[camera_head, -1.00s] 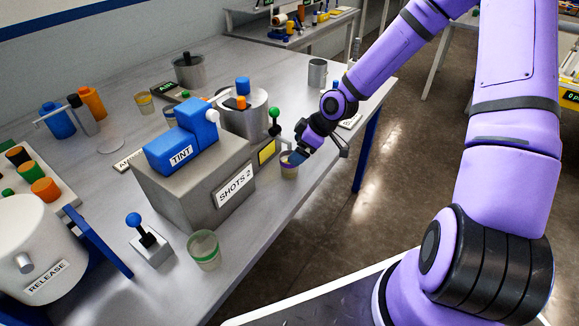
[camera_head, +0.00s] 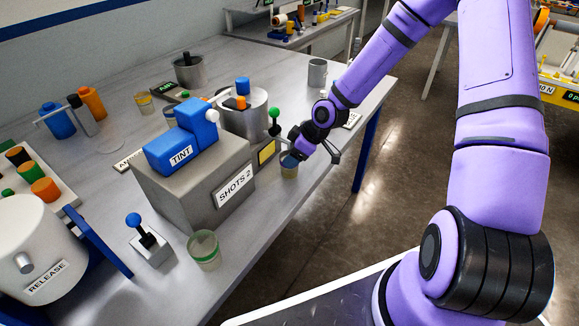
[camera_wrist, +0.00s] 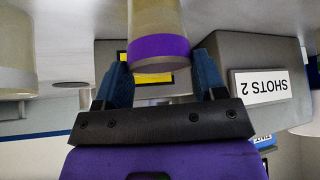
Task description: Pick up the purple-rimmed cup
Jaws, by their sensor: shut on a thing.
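The purple-rimmed cup (camera_head: 289,173) stands upright near the right edge of the grey table, to the right of the SHOTS 2 box. In the wrist view, which is upside down, its clear yellowish wall and purple rim (camera_wrist: 160,48) show between the two blue fingers. My gripper (camera_head: 291,158) is shut on the cup near its rim. The gripper also shows in the wrist view (camera_wrist: 162,70). In the head view my gripper hides most of the rim. I cannot tell any gap between the cup's base and the table.
The SHOTS 2 box (camera_head: 195,185) with the blue TINT block stands close on the left. A green-knobbed lever (camera_head: 274,118) and a pot (camera_head: 243,120) are just behind. A green-rimmed cup (camera_head: 204,252) stands nearer me. Open floor (camera_head: 340,225) lies right of the table.

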